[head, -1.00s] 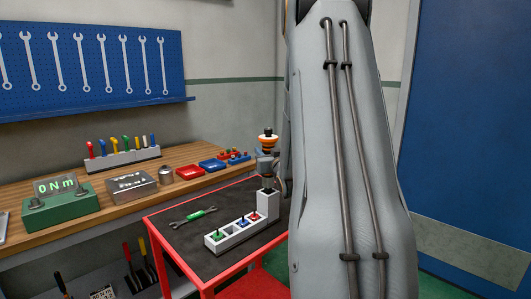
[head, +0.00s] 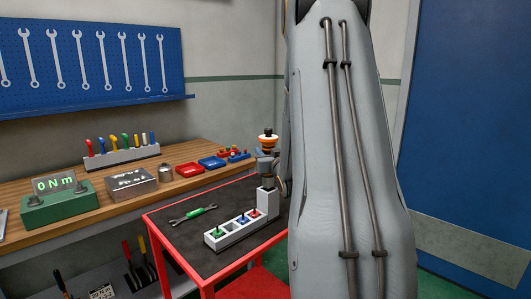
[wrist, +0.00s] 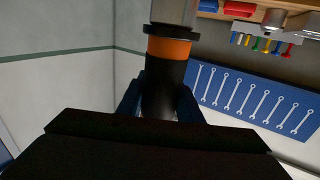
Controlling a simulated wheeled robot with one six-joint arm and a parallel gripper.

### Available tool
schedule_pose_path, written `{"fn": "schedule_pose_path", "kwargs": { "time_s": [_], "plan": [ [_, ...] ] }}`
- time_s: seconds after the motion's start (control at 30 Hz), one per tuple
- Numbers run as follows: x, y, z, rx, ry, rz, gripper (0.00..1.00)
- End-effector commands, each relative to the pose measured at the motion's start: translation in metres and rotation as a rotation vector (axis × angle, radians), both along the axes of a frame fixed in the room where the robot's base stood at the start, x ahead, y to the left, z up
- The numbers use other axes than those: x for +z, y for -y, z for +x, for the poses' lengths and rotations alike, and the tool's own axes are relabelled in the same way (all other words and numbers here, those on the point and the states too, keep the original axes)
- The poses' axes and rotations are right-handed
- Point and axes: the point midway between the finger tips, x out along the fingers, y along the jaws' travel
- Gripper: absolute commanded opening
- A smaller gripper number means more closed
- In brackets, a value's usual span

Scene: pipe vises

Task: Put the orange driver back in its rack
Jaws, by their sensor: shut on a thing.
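In the head view my arm hides most of the gripper. The pale rack (head: 267,203) has a tall block directly below the driver. I cannot tell whether the driver's lower end is inside, touching or just above this block.
A green-handled wrench (head: 195,212) lies left on the cart's dark top (head: 178,238). The wooden bench behind carries red and blue trays (head: 212,163), a metal box (head: 130,181) and a green torque tester (head: 58,206).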

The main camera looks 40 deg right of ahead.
Motion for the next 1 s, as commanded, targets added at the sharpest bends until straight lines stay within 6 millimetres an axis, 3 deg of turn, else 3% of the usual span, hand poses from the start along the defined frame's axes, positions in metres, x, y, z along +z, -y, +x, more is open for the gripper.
{"fn": "schedule_pose_path", "kwargs": {
  "time_s": [1.0],
  "plan": [
    [-0.010,0.000,0.000,0.000,0.003,-0.002,0.00]
  ]
}}
